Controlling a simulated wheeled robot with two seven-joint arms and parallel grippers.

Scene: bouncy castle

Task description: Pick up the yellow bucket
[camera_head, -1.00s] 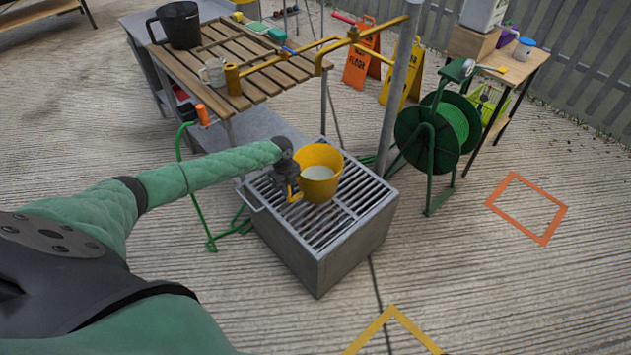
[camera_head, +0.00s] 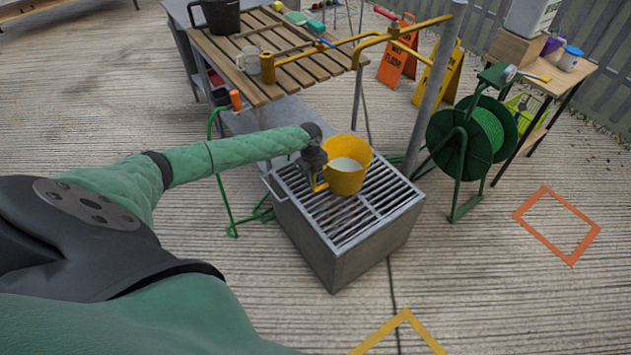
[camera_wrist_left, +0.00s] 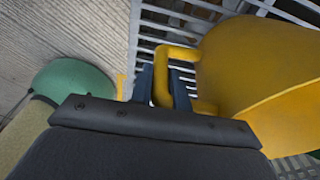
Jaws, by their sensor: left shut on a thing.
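The yellow bucket (camera_head: 345,183) is at the metal grate box (camera_head: 335,262) in the head view, with pale content inside. I cannot tell whether its base touches the bars or is just above them. My left gripper (camera_head: 318,180) is at the bucket's left side, shut on its side handle. In the left wrist view the two dark fingers (camera_wrist_left: 165,85) close around the yellow handle, and the bucket body (camera_wrist_left: 255,75) fills the right side. My right gripper is not in view.
A slatted wooden table (camera_head: 290,75) with a dark bucket (camera_head: 222,16) and mug (camera_head: 248,60) stands behind. A yellow pipe (camera_head: 400,38) runs above it. A green hose reel (camera_head: 470,140) and grey post (camera_head: 435,90) stand right. The floor in front is mostly clear.

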